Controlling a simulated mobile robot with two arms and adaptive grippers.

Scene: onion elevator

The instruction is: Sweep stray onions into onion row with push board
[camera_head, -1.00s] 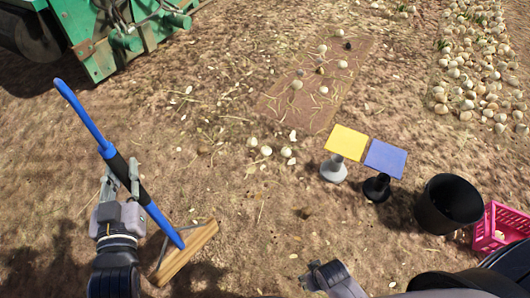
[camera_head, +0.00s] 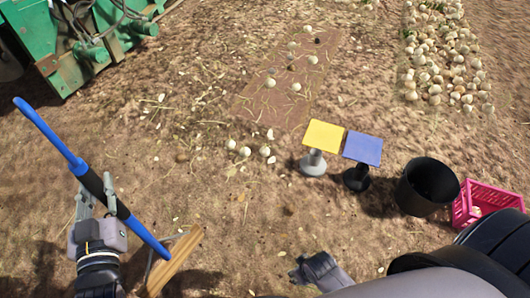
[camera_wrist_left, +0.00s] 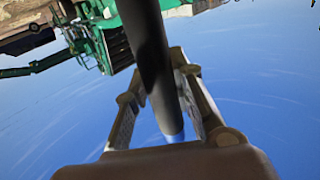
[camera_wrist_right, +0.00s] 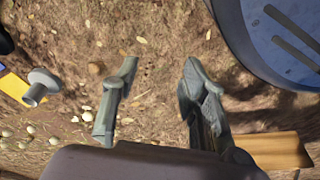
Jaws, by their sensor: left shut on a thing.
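My left gripper (camera_head: 98,200) is shut on the black grip of the push board's blue handle (camera_head: 150,240); the dark shaft (camera_wrist_left: 150,60) runs between its fingers in the left wrist view. The wooden board (camera_head: 178,262) is low, at or just above the soil; I cannot tell which. My right gripper (camera_head: 303,272) is open and empty, its fingers apart in the right wrist view (camera_wrist_right: 155,85). Several pale stray onions (camera_head: 245,151) lie on the soil ahead. More lie on a brown strip (camera_head: 275,100) beyond. A dense onion row (camera_head: 440,60) is at the upper right.
A yellow-topped stand (camera_head: 323,135) and a blue-topped stand (camera_head: 363,149) stand right of the stray onions. A black bucket (camera_head: 427,187) and a pink crate (camera_head: 480,203) are farther right. Green machinery (camera_head: 75,45) is at the upper left. Soil between board and onions is mostly clear.

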